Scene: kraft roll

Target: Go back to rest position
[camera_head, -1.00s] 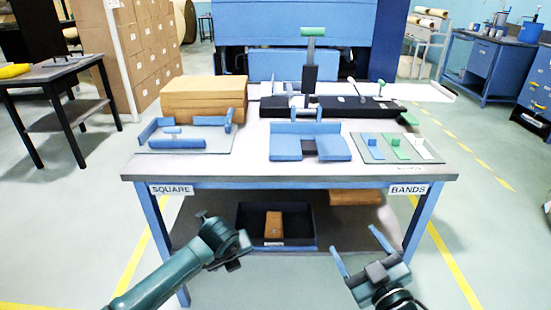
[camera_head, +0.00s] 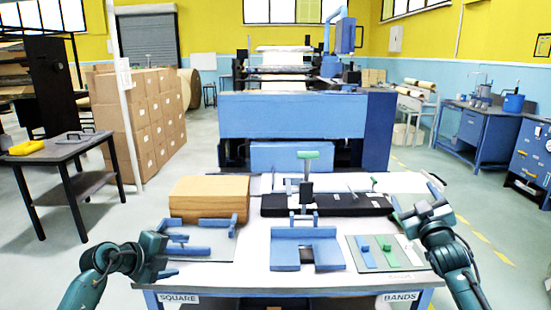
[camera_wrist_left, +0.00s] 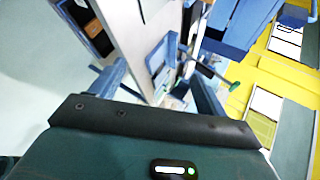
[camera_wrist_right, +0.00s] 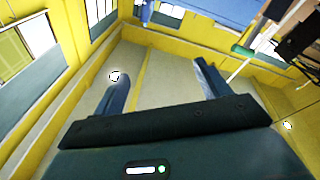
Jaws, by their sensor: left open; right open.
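My left gripper (camera_head: 168,258) is at the left front of the work table (camera_head: 240,268), beside the square jig with blue bars (camera_head: 215,242). In the left wrist view its two fingers stand apart with nothing between them (camera_wrist_left: 158,85). My right gripper (camera_head: 418,203) is at the table's right side, near the board with blue, green and white pieces (camera_head: 415,262). In the right wrist view its fingers are spread and empty (camera_wrist_right: 158,82). I cannot tell from the head view whether either gripper touches anything.
A cardboard-coloured stack (camera_head: 208,198), a blue folding fixture (camera_head: 306,252) and a black device with a green-topped lever (camera_head: 272,206) stand on the table. A large blue machine (camera_head: 292,115) is behind. A side table (camera_head: 66,150) and boxes (camera_head: 138,125) are left. Floor beside the table is open.

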